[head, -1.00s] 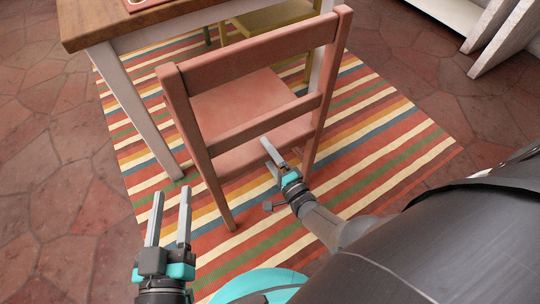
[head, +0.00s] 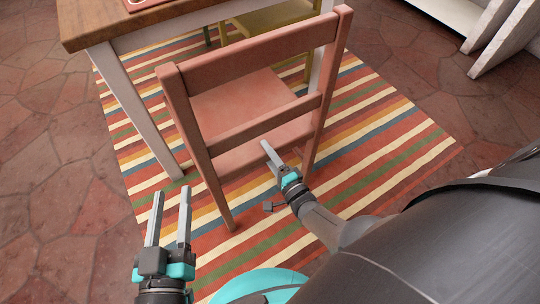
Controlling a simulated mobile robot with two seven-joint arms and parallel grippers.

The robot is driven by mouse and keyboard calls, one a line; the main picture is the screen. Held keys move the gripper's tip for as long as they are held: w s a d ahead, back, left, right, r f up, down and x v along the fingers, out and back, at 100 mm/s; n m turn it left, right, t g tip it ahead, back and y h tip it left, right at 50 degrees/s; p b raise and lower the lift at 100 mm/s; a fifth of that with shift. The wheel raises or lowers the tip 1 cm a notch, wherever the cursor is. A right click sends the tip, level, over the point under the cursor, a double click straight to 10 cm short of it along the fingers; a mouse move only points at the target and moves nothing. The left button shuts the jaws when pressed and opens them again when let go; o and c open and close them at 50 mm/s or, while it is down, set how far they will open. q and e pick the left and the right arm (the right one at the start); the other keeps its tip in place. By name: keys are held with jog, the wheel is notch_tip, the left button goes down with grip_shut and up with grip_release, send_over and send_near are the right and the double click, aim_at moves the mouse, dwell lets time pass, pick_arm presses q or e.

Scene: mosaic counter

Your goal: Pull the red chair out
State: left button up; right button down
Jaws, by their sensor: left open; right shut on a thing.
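The red chair (head: 267,125) stands upright on the striped rug, its back toward me and its front toward the table. My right gripper (head: 280,152) is at the lower right of the chair's back, near the right rear post. It is shut on the chair, though the exact contact is hard to make out. My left gripper (head: 171,204) is open and empty, in front of and left of the chair's left rear leg, apart from it.
A table (head: 150,22) with a wooden top and white legs stands behind the chair. A yellow chair (head: 262,20) is at its far side. The striped rug (head: 385,120) is clear to the right. White shelving (head: 505,35) stands at the upper right.

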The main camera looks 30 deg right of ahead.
jog(key=shift+r, duration=0.15)
dwell(0.4)
jog(key=shift+w+r+p, duration=0.15)
jog(key=shift+r+p, duration=0.5)
jog(key=shift+r, duration=0.05)
jog(key=shift+w+r+p, duration=0.1)
jog(key=shift+r+p, duration=0.55)
jog(key=shift+r, duration=0.05)
jog(key=shift+d+f, duration=0.1)
jog(key=shift+f, duration=0.05)
jog(key=shift+f+b, duration=1.15)
jog(key=shift+b, duration=0.15)
jog(key=c, duration=0.7)
grip_release()
jog(key=o, duration=0.5)
jog(key=shift+s+f, duration=0.15)
jog(key=shift+s, duration=0.05)
jog(key=shift+o, duration=0.2)
jog(key=shift+f, duration=0.1)
